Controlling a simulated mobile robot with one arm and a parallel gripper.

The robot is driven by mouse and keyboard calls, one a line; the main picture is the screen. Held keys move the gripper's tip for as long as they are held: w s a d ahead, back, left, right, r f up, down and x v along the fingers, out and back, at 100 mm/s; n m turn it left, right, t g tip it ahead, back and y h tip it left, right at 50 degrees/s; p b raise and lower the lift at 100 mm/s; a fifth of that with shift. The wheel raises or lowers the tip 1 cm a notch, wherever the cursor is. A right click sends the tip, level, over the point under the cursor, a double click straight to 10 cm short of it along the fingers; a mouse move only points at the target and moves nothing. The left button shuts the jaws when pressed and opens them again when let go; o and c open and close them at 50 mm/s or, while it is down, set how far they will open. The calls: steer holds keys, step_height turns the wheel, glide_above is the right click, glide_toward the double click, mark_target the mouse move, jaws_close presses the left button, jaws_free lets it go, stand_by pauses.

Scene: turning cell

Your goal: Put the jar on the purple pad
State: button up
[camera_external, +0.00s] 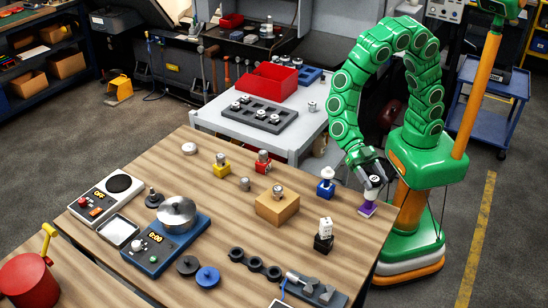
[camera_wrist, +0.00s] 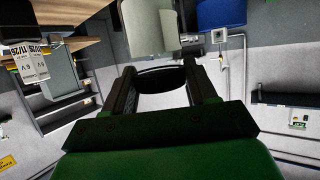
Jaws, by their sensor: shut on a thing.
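The pad does not show there.
A blue block (camera_external: 326,188) with a white-topped piece stands left of the pad. A black block (camera_external: 323,244) with a white cube is nearer the front. A wooden block (camera_external: 277,208), yellow block (camera_external: 221,169) and blue scale (camera_external: 165,245) stand farther left. Table space around the pad is clear.

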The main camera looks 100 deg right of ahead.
steer(key=shift+f, duration=0.1)
steer(key=o, duration=1.1)
steer(key=shift+v, duration=6.05)
steer(key=shift+w, duration=0.1)
